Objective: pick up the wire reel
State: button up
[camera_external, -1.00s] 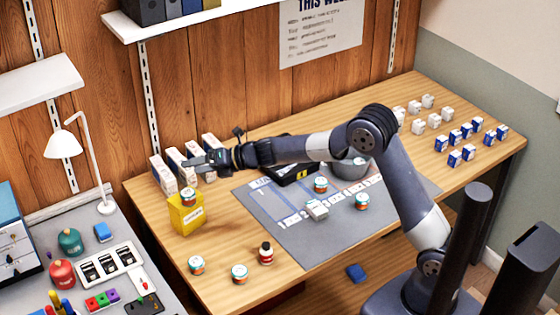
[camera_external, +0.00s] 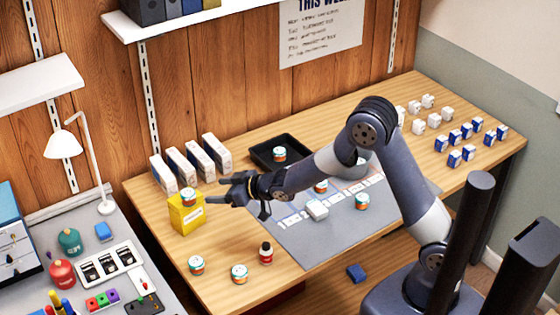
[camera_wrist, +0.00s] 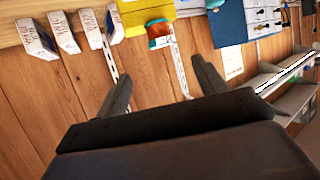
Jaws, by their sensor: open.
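Several small round reels, white with teal and orange bands, are in view, and I cannot tell which one is meant. One wire reel (camera_external: 188,196) sits on top of a yellow box (camera_external: 187,219) at the table's left; in the wrist view this reel (camera_wrist: 159,32) lies beyond and between my fingertips, against the yellow box (camera_wrist: 146,12). My gripper (camera_external: 214,190) is open and empty, just right of that reel, its fingers pointing towards it and apart from it. In the wrist view my gripper's (camera_wrist: 160,84) two fingers are spread wide.
White cartons (camera_external: 190,162) stand behind the yellow box. Other reels are in a black tray (camera_external: 262,142), on the grey mat (camera_external: 300,248) and at the front left (camera_external: 196,264). Small blue and white boxes fill the right end.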

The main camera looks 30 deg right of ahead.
aim_at(193, 194)
jog(key=p+x, duration=0.1)
jog(key=x, duration=0.4)
jog(key=shift+w+a+f, duration=0.15)
jog(key=shift+a+f, duration=0.05)
jog(key=shift+f, duration=0.1)
jog(key=shift+f+p+x, duration=0.2)
jog(key=shift+p+x, duration=0.45)
jog(key=shift+x, duration=0.65)
jog(key=shift+f+p+x, duration=0.25)
jog(key=shift+p+x, duration=0.4)
jog(key=shift+x, duration=0.6)
jog(key=shift+s, duration=0.25)
jog(key=shift+c, duration=0.4)
jog(key=c, duration=1.1)
